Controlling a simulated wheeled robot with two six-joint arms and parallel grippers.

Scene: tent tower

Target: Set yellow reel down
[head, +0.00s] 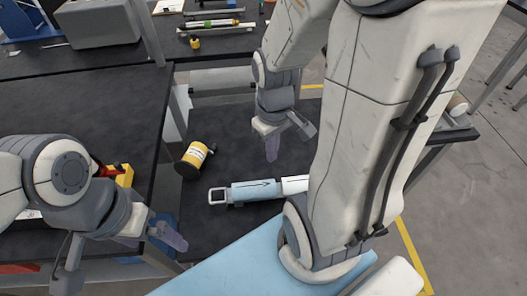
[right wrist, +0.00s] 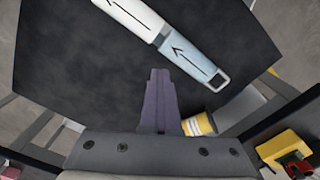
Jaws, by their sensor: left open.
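The yellow reel (head: 195,154), with a pale label and dark ends, lies tilted on its side on the dark table (head: 225,120). In the right wrist view the reel (right wrist: 200,124) shows just right of the fingers, partly hidden by the gripper body. My right gripper (head: 272,148) is above the table to the right of the reel, apart from it. Its purple fingers (right wrist: 159,98) are together with nothing between them. My left gripper (head: 167,236) is open and empty at the lower left, nearer the front than the reel.
A light blue and white cylinder (head: 255,190) with arrows and a square end loop lies in front of the reel. It also shows in the right wrist view (right wrist: 190,57). A yellow and red object (head: 118,174) is at the left. The table behind the reel is clear.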

